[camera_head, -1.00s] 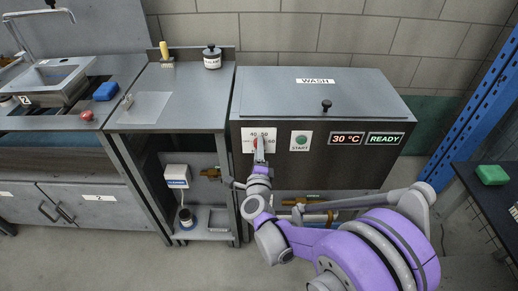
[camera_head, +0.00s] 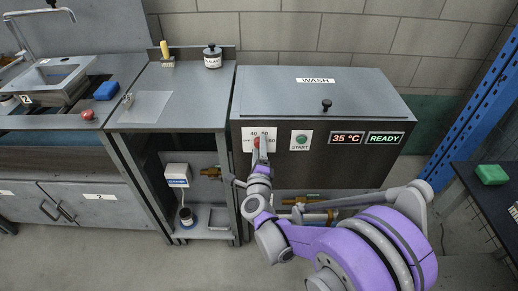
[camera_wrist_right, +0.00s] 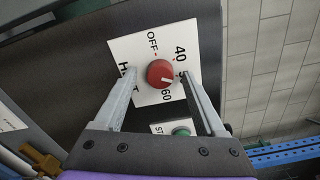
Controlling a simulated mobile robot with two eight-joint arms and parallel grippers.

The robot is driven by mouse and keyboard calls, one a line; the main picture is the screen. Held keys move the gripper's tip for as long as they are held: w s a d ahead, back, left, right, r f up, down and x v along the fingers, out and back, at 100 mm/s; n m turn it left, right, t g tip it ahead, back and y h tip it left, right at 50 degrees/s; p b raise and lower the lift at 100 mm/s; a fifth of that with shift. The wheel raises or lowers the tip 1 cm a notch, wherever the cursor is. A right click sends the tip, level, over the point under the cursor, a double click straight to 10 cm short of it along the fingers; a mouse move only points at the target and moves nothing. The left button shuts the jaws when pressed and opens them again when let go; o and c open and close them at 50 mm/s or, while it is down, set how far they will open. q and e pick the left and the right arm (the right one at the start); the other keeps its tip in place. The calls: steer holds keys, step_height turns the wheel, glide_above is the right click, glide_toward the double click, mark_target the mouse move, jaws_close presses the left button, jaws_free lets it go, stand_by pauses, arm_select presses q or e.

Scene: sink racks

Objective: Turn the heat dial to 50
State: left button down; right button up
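The red heat dial (camera_wrist_right: 158,72) sits on a white plate (camera_wrist_right: 140,50) marked OFF, 40, 50 and 60. In the right wrist view its white pointer mark points toward the 50–60 side; a finger partly covers the 50. The dial also shows in the head view (camera_head: 256,141), partly hidden by my fingers. My right gripper (camera_wrist_right: 158,74) is open, with one finger on each side of the dial and visible gaps between. It is at the front panel in the head view (camera_head: 260,143). My left gripper is not in view.
The WASH machine (camera_head: 290,95) has a green START button (camera_head: 300,140) just right of the dial. Its display (camera_head: 347,138) reads 35 °C, and another reads READY (camera_head: 384,138). A side table (camera_head: 180,110) stands left, a blue rack post (camera_head: 475,110) right.

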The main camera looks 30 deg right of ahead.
steer(key=v, duration=1)
steer(key=shift+s+a+p, duration=0.25)
steer(key=shift+s+p, duration=0.05)
steer(key=shift+p, duration=0.05)
